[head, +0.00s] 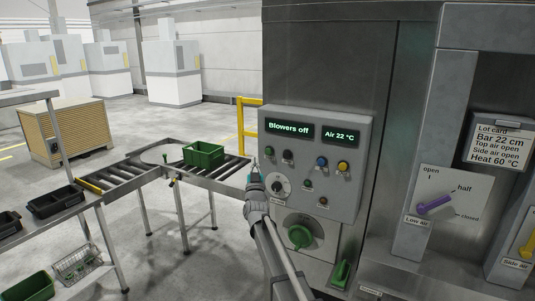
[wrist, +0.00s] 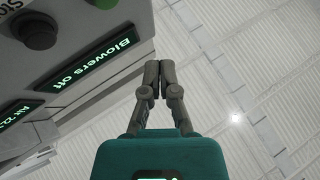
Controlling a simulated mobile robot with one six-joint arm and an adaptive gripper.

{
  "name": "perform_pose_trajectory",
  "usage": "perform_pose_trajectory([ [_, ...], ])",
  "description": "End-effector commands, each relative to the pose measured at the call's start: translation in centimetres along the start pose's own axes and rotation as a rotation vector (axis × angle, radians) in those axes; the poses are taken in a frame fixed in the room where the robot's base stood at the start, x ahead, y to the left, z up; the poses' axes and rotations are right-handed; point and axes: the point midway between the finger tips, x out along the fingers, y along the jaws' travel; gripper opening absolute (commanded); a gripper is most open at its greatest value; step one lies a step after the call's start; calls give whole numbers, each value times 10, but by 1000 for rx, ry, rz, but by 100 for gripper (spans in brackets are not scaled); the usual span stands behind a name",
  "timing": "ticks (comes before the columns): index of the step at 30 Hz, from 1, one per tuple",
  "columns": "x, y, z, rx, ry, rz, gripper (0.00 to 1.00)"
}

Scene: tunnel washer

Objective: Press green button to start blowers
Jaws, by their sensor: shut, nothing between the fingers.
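The grey control box (head: 357,150) on the machine carries a display reading "Blowers off" (head: 289,127) and another reading "Air 22 °C" (head: 340,135). A green button (head: 269,151) sits at the left of the upper button row. My gripper (head: 255,163) is shut and empty, near the box's left edge, just left of and below the green button. In the wrist view its closed fingertips (wrist: 159,70) point upward, apart from the button.
Black (head: 288,156), blue (head: 322,162) and yellow (head: 343,167) buttons share the row. A dial (head: 279,186) and a large green knob (head: 300,236) sit below. A roller conveyor with a green crate (head: 203,154) stands left. A yellow rail (head: 241,125) stands behind.

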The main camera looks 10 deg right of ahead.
Motion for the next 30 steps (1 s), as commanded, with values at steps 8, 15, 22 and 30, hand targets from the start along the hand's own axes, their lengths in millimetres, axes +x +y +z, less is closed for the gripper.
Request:
perform_pose_trajectory([
  [8, 22, 15, 16, 0, 0, 1, 0],
  [15, 38, 27, 27, 0, 0, 1, 0],
  [22, 45, 32, 32, -1, 1, 0, 0],
  [30, 46, 33, 33, 0, 1, -1, 0],
])
